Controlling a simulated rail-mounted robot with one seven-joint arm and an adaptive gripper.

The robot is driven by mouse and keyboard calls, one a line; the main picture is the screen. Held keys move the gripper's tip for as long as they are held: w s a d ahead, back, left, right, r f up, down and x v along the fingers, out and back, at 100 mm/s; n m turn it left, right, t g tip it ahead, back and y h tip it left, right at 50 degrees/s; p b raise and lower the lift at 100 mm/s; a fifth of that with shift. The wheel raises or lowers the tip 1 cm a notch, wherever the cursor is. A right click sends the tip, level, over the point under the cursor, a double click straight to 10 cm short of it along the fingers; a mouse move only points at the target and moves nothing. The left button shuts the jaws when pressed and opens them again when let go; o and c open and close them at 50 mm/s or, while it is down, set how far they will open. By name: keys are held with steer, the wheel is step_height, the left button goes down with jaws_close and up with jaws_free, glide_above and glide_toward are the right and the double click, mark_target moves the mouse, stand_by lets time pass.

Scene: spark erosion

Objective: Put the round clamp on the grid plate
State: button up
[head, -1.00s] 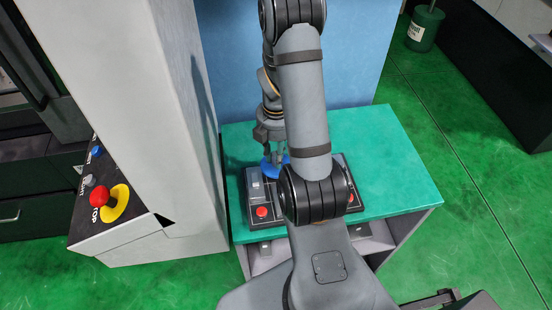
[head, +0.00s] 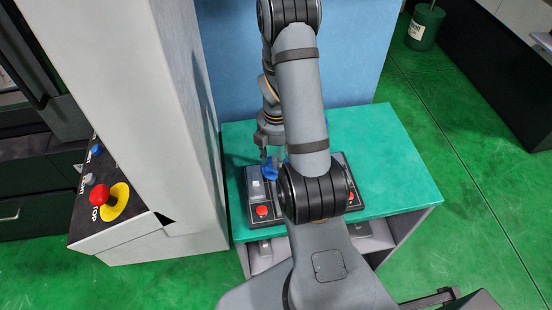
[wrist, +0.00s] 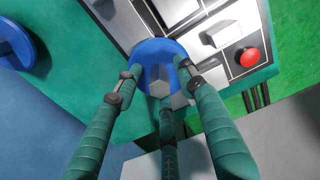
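A blue round piece with a grey block at its middle, seemingly the round clamp (wrist: 152,52), is framed by my gripper's fingers in the wrist view. It shows as a small blue shape (head: 270,172) in the head view. My gripper (head: 271,157) is low over the left part of a dark-edged plate. In the wrist view the fingertips of my gripper (wrist: 160,72) are apart at the blue piece's edges; whether they press on it is unclear. The plate (wrist: 218,22) has pale panels, dark strips and a red button; I cannot tell whether it is the grid plate.
A second blue disc (wrist: 12,45) lies at the left of the wrist view. The teal tabletop (head: 395,160) is clear on the right. A tall grey cabinet wall (head: 165,110) stands close on the left, with a red-and-yellow stop button (head: 100,195). My arm hides the plate's middle.

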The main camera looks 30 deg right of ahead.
mark_target(276, 158)
step_height(276, 158, up, 12)
steer(key=shift+r, duration=0.2)
stand_by(0.5)
